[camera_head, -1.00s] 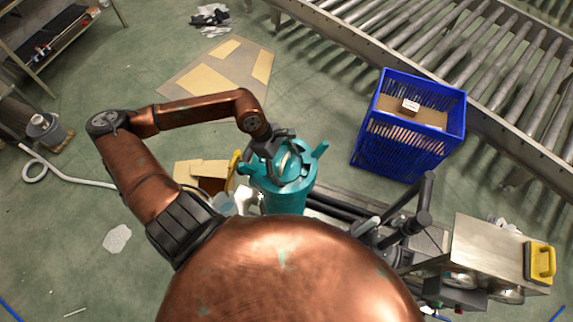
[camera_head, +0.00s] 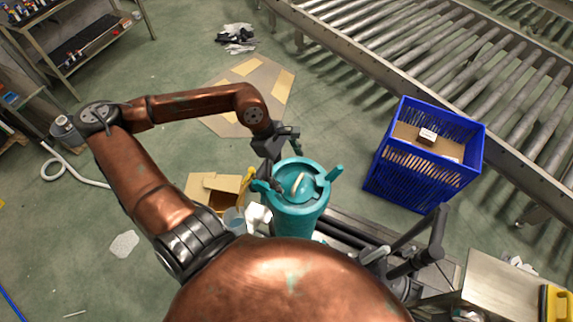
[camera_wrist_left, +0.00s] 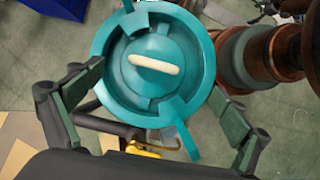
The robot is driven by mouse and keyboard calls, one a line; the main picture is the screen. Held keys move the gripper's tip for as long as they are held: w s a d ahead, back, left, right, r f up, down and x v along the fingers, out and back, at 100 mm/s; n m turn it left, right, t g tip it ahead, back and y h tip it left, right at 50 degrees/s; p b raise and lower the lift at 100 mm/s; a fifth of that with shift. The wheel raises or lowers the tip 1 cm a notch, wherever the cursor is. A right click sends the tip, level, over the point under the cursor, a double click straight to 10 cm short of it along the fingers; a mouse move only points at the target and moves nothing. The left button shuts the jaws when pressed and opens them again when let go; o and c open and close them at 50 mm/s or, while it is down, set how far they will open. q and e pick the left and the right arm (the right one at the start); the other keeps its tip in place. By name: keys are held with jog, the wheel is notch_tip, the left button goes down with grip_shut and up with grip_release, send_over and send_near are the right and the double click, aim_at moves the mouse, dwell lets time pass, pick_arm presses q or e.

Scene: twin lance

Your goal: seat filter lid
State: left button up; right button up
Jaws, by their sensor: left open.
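A round teal lid (camera_head: 311,184) with a cream bar handle (camera_head: 298,183) lies in the top of the upright teal filter housing (camera_head: 293,222). Whether it is fully down cannot be told. Teal lugs stick out on opposite sides of the housing rim. My left gripper (camera_head: 280,158) is open and empty beside the lid's far left edge, clear of the handle. In the left wrist view, the lid (camera_wrist_left: 187,58) and its handle (camera_wrist_left: 154,65) show beyond the spread fingers of the left gripper (camera_wrist_left: 158,82).
A blue crate (camera_head: 418,195) with cardboard inside stands to the right, before a roller conveyor (camera_head: 470,95). An open cardboard box (camera_head: 212,190) lies left of the housing. A metal box (camera_head: 490,290) with a yellow part stands at lower right. The floor at left is mostly clear.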

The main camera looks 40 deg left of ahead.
pick_arm(q)
jog(key=shift+v, duration=1.3)
